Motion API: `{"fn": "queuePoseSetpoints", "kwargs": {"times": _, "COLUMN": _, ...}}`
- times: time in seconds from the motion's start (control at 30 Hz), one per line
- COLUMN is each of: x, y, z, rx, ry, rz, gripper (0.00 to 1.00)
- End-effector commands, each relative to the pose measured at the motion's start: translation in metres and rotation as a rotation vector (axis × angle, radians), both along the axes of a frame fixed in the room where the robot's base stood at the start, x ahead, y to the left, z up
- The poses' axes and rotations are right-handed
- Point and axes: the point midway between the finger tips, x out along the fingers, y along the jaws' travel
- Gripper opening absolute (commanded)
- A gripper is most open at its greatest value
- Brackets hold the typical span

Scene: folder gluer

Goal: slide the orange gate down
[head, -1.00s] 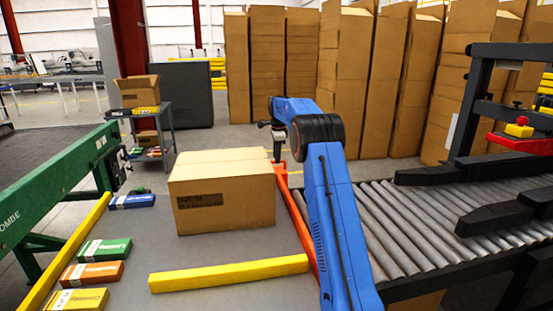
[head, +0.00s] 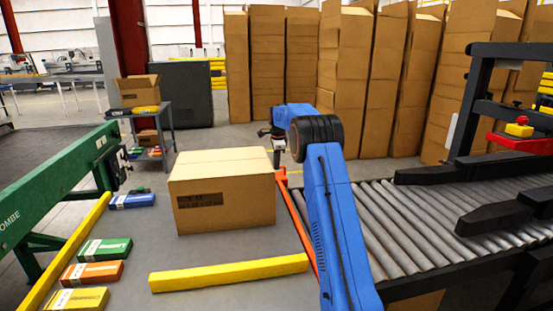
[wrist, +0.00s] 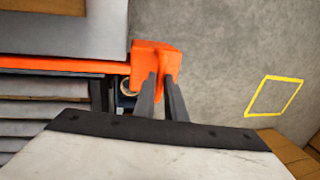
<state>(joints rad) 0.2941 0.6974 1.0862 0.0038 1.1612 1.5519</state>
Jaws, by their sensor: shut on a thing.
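The orange gate (head: 297,221) runs along the edge between the grey table and the roller conveyor in the head view. In the wrist view its long orange bar (wrist: 65,66) ends in an orange block (wrist: 152,58). My gripper (wrist: 161,80) is shut on that block, with its two dark fingers on it. In the head view my blue arm hides part of the gate, and the fingers are hard to make out behind the carton.
A closed carton (head: 222,195) stands on the table (head: 225,255) left of the gate. A yellow bar (head: 228,273) lies in front of it. The roller conveyor (head: 385,225) is right of the gate. Tall cardboard stacks (head: 345,80) stand behind.

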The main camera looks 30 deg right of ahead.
Motion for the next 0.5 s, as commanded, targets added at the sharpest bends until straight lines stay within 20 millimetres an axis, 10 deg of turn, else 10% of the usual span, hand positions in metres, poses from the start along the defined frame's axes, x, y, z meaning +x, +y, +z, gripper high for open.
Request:
{"fn": "queuePoseSetpoints", "kwargs": {"times": 0.43, "x": -0.001, "y": 0.000, "z": -0.023, "rx": 0.001, "ry": 0.004, "rz": 0.000, "gripper": 0.00}}
{"fn": "queuePoseSetpoints", "kwargs": {"times": 0.5, "x": -0.001, "y": 0.000, "z": -0.024, "rx": 0.001, "ry": 0.004, "rz": 0.000, "gripper": 0.27}}
